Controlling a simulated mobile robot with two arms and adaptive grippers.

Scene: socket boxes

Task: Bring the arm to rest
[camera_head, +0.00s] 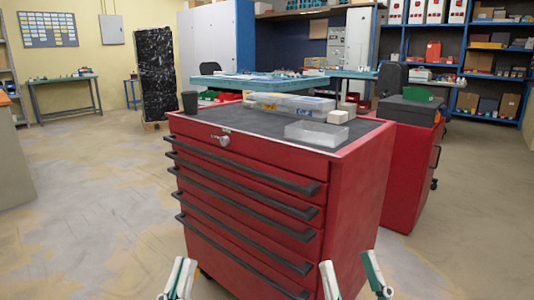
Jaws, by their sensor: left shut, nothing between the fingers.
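My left gripper (182,261) is at the bottom edge, left of centre, in the head view. Its two fingers are together and hold nothing. My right gripper (348,258) is at the bottom edge, right of centre. Its fingers stand wide apart with nothing between them. Both grippers appear low, in front of a red tool cabinet (250,190), and I see no contact with it. The rest of both arms is out of view.
On the cabinet's dark top are a clear open box (317,133), a long clear case (290,106) and a black cup (190,102). A second red cabinet (405,160) stands behind right. Open floor (90,190) lies to the left.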

